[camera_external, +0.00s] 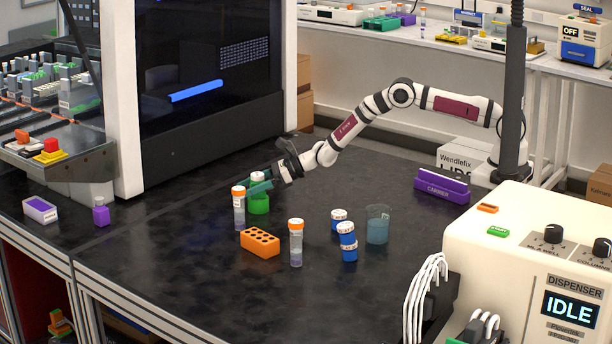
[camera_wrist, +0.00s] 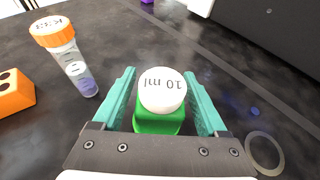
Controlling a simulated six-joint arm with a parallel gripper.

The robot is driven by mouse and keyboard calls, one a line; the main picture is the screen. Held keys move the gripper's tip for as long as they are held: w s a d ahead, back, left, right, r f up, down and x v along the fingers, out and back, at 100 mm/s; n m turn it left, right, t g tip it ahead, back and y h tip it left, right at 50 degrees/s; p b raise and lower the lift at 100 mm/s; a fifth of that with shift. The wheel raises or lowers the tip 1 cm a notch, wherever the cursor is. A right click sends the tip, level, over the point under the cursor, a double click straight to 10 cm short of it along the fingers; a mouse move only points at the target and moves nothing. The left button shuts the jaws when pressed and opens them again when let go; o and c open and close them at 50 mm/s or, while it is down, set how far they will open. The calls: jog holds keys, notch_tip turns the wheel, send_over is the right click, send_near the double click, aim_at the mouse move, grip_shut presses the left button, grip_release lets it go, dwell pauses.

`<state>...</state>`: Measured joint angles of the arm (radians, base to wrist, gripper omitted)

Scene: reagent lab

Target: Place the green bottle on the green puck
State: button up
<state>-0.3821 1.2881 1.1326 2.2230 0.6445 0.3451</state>
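The green bottle (camera_external: 259,203) with a white cap stands on the dark bench, left of centre in the external view. In the wrist view the green bottle (camera_wrist: 158,122) sits between my fingers, its white cap marked "10 ml". My gripper (camera_external: 262,186) reaches down to it from the right. In the wrist view its teal fingers (camera_wrist: 163,80) flank the bottle, with a narrow gap showing at the sides; they look open. I cannot make out a green puck apart from the bottle.
An orange-capped tube (camera_external: 239,212) stands close beside the bottle; another (camera_external: 296,246) stands nearer the front. The bench front is clear.

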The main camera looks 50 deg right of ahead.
jog(key=shift+r, duration=0.2)
jog(key=v, duration=1.2)
jog(key=s+r+n+g+y, duration=0.3)
jog(key=s+r+n+g, duration=0.2)
jog(key=s+r+n, duration=0.8)
jog(key=s+d+r+n+g+h, duration=0.25)
jog(key=s+d, duration=0.25)
jog(key=s, duration=0.4)
jog(key=s+d+r+n+g+h, duration=0.1)
jog(key=s+d+n+g+h, duration=0.2)
jog(key=s, duration=0.6)
jog(key=s+d+f+n+h, duration=0.1)
jog(key=s+d, duration=0.2)
jog(key=d, duration=0.1)
jog(key=s+d+f+n+h, duration=0.1)
jog(key=s+d+h, duration=0.1)
jog(key=d, duration=0.3)
jog(key=s+d+f+n+t+h, duration=0.1)
jog(key=s+d+h, duration=0.1)
jog(key=s+d, duration=0.3)
jog(key=shift+d+f, duration=0.1)
jog(key=shift+f, duration=0.25)
